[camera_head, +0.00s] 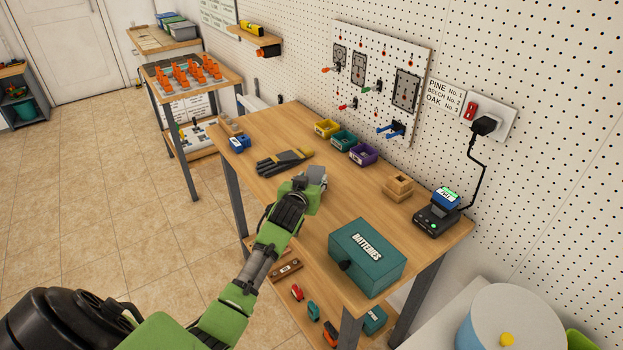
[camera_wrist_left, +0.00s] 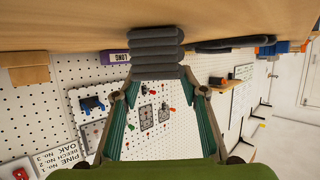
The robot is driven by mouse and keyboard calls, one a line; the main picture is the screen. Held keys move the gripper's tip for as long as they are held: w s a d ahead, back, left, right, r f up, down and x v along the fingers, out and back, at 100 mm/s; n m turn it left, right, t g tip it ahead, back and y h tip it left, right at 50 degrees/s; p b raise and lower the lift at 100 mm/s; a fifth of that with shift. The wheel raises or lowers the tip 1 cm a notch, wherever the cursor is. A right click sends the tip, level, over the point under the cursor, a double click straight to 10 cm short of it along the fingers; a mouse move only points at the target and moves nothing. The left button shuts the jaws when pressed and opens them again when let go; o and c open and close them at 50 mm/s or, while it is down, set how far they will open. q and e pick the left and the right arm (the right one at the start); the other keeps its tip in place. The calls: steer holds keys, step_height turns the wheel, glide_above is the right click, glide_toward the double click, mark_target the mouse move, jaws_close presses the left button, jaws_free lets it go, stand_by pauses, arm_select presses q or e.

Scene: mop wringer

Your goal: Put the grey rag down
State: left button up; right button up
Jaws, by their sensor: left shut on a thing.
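My left gripper (camera_head: 306,184) is over the wooden workbench (camera_head: 350,210) and is shut on the grey rag (camera_head: 317,173). In the left wrist view the rag (camera_wrist_left: 157,52) is a folded stack of soft grey layers between the fingertips (camera_wrist_left: 157,82). That view is upside down, with the bench top along its upper edge. The rag is at or very close to the bench surface; I cannot tell whether it touches. The gripper hides part of the rag in the head view. My right gripper is not in view.
Work gloves (camera_head: 284,161) lie left of the rag. Yellow, teal and purple bins (camera_head: 363,155) line the back. A wooden block stack (camera_head: 398,187), a charger (camera_head: 437,213) and a teal batteries box (camera_head: 367,257) stand to the right. Bare bench lies between the rag and the box.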

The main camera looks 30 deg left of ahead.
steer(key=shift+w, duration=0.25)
arm_select(q)
steer(key=shift+f, duration=0.2)
steer(key=o, duration=1)
steer(key=shift+o, duration=0.7)
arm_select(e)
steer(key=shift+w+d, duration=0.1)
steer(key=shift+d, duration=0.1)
arm_select(q)
steer(key=shift+r, duration=0.3)
steer(key=shift+s+d, duration=0.1)
steer(key=shift+s, duration=0.15)
steer(key=v, duration=1.1)
steer(key=shift+s+b, duration=0.2)
steer(key=shift+b, duration=0.25)
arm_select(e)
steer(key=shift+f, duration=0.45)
